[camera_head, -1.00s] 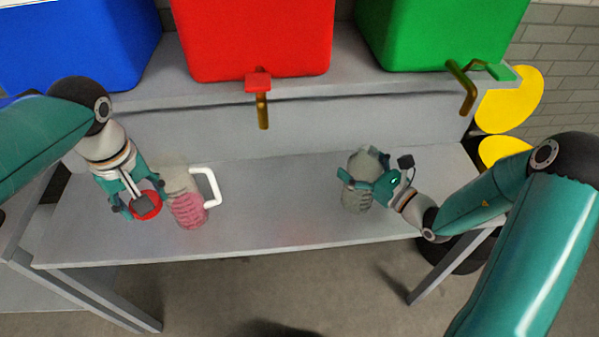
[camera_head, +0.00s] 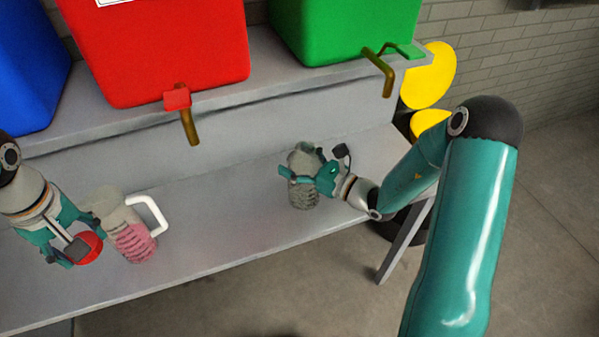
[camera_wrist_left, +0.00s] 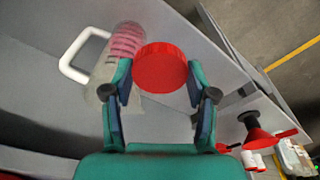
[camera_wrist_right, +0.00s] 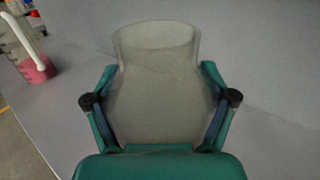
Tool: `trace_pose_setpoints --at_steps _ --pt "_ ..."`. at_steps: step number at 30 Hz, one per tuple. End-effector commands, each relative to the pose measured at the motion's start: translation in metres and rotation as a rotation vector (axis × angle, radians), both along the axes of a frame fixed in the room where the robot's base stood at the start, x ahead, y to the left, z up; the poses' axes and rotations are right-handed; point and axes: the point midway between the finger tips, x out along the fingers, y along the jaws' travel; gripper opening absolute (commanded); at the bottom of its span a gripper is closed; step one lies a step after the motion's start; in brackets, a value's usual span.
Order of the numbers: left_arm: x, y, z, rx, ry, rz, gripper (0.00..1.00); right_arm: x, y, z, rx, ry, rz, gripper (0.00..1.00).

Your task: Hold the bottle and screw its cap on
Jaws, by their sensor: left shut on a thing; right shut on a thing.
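My left gripper (camera_head: 75,245) is shut on a round red cap (camera_head: 88,247) at the left. The cap also shows between the fingers in the left wrist view (camera_wrist_left: 160,68). The cap is well apart from the bottle.
A clear pitcher (camera_head: 118,212) with pink contents and a white handle (camera_head: 152,212) stands beside my left gripper, between cap and bottle. Red (camera_head: 160,50) and green (camera_head: 345,30) tanks with taps stand on the raised back shelf. The bench middle is clear.

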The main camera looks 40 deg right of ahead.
Motion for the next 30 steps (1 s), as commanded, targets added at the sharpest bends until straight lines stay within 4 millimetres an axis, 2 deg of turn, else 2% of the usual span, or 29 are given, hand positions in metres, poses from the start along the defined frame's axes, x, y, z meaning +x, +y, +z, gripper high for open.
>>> trace_pose_setpoints --at_steps 8,13,17,24,30 --pt "0.0 0.0 0.0 0.0 0.0 0.001 0.44 0.001 0.0 0.01 -0.003 -0.004 0.001 0.26" --pt "0.0 0.0 0.0 0.0 0.0 0.001 0.44 0.0 0.0 0.032 -0.004 -0.006 0.001 0.26" --pt "0.0 0.0 0.001 0.0 0.0 0.001 0.44 0.0 0.001 0.064 -0.006 -0.01 0.001 0.26" --pt "0.0 0.001 0.003 0.0 0.0 0.001 0.44 0.0 0.001 0.134 -0.006 -0.009 0.002 0.26" --pt "0.0 0.001 0.005 0.0 0.0 0.001 0.44 0.0 0.001 0.176 -0.004 -0.007 0.0 0.26"
